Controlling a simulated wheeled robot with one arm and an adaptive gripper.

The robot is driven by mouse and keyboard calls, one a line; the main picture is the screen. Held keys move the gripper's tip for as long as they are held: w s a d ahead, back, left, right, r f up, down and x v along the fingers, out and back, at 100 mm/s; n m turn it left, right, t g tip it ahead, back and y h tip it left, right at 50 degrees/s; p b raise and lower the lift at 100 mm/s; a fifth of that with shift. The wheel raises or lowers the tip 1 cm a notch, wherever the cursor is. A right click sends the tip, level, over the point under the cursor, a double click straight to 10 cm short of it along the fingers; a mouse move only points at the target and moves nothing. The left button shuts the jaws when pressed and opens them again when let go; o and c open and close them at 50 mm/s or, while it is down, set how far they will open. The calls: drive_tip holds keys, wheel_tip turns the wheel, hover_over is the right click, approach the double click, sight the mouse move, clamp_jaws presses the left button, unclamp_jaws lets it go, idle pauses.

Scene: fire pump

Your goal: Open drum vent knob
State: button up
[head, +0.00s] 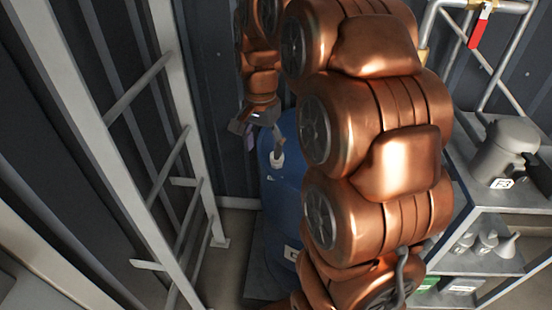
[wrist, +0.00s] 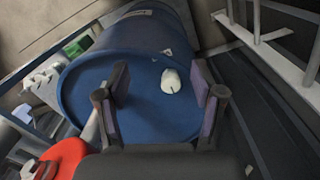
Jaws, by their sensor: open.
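In the head view my gripper (head: 264,128) is above the drum. I cannot tell the exact gap to the knob.
A pale metal ladder-like frame (head: 128,155) stands left of the drum. At right are a shelf (head: 484,262) with funnels and a grey motor (head: 505,150). A red-handled valve (head: 479,30) is on pipes at upper right. A dark wall is behind the drum.

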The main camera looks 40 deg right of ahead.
drive_tip(key=w+d+f+m, duration=0.1)
drive_tip(key=w+d, duration=0.1)
drive_tip(key=d, duration=0.1)
drive_tip(key=w+d+f+m+b, duration=0.1)
drive_tip(key=w+d+m, duration=0.1)
drive_tip(key=w+d+f+m, duration=0.1)
drive_tip(key=w+d+f, duration=0.1)
drive_tip(key=d, duration=0.1)
drive_tip(key=shift+w+d+m+b, duration=0.2)
drive_tip(key=shift+d+m+b, duration=0.1)
drive_tip(key=shift+m+b, duration=0.1)
drive_tip(key=shift+f+p, duration=0.7)
drive_tip(key=shift+f, duration=2.95)
drive_tip(key=c, duration=1.1)
